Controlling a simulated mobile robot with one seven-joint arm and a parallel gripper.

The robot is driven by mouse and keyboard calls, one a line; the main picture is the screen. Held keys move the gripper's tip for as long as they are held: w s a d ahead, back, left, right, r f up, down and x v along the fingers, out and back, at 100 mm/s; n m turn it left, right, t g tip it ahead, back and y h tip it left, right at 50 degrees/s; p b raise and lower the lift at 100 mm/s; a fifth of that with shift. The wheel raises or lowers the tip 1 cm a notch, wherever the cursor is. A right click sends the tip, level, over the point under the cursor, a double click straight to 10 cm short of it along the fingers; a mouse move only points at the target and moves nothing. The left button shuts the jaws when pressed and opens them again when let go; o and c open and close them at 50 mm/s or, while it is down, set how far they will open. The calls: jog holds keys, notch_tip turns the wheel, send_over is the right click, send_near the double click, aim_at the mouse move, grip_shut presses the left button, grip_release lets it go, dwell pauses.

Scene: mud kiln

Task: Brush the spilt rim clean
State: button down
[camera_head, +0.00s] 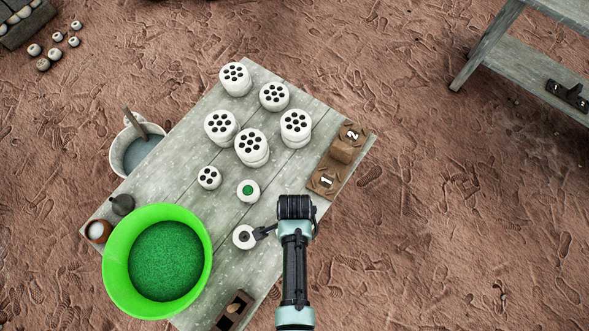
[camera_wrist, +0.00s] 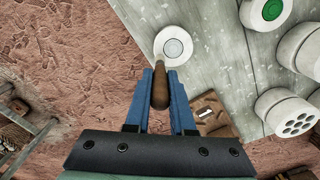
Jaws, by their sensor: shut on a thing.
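My gripper (camera_head: 262,234) is at the right front of the table, beside a small white round piece (camera_head: 245,237) with a grey centre. In the wrist view my blue fingers (camera_wrist: 160,73) are shut on a brown wooden handle (camera_wrist: 160,92), seemingly the brush. Its pale tip is at the lower left rim of the white piece (camera_wrist: 174,46); I cannot tell if it touches. No spilt grains can be made out on that rim. Another white piece (camera_head: 248,190) with a green-filled centre stands just behind; it also shows in the wrist view (camera_wrist: 272,10).
A bright green tub (camera_head: 112,262) of green grains stands front left. White cylinders with black holes (camera_head: 251,143) stand farther back. Brown plates marked 1 (camera_head: 326,182) and 2 (camera_head: 352,134) line the right edge. A wooden box (camera_head: 232,309) is in front.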

jog(key=shift+r+p, duration=3.4)
jog(key=shift+r, duration=0.25)
